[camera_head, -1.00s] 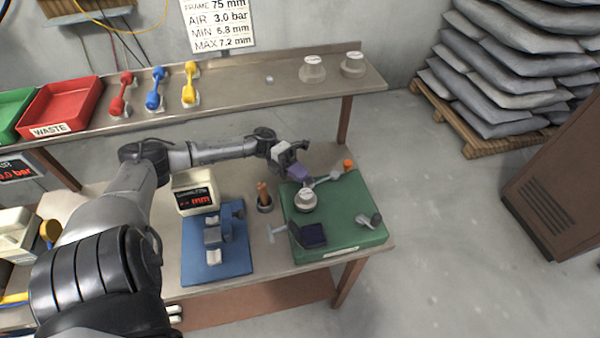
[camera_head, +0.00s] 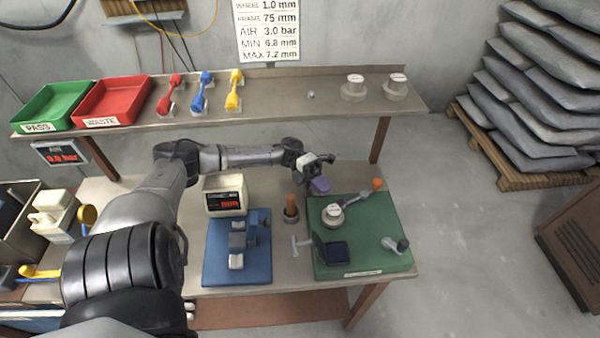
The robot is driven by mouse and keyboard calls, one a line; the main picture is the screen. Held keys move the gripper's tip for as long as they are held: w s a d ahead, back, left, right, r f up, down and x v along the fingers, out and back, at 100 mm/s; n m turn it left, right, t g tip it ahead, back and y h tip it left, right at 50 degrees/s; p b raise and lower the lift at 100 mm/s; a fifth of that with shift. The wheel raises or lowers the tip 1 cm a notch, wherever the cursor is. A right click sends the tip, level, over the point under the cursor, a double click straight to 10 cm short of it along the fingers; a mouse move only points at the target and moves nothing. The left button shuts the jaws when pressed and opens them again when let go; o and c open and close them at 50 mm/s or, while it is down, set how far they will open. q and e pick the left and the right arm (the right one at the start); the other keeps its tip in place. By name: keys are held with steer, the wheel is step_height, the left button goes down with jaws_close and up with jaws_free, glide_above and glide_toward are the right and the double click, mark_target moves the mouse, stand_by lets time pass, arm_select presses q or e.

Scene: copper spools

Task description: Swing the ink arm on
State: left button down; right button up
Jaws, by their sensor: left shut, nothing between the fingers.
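The green base (camera_head: 355,262) stands on the right of the bench. On it are a grey ink cup with a white top (camera_head: 332,214), a thin grey arm with an orange knob (camera_head: 377,184) angled to the far right, a dark square pad (camera_head: 337,250) and a grey crank-like handle (camera_head: 396,245). I take the orange-knobbed arm for the ink arm. My left gripper (camera_head: 320,186) is shut and empty, with purplish fingertips, above the far left edge of the base. It is left of the knob and appears apart from it. My right gripper is not in view.
Left of the base stand a brown-handled tool in a holder (camera_head: 291,212) and a blue fixture (camera_head: 225,270) with a display box (camera_head: 225,197) behind. The raised shelf (camera_head: 290,106) holds two grey cups, coloured handles and the red WASTE tray (camera_head: 112,120).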

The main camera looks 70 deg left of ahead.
arm_select(q)
steer(key=v, duration=0.3)
steer(key=s+v, duration=0.1)
steer(key=v, duration=0.3)
steer(key=s+v, duration=0.1)
steer(key=v, duration=0.3)
steer(key=shift+s+d, duration=0.15)
steer(key=shift+d, duration=0.05)
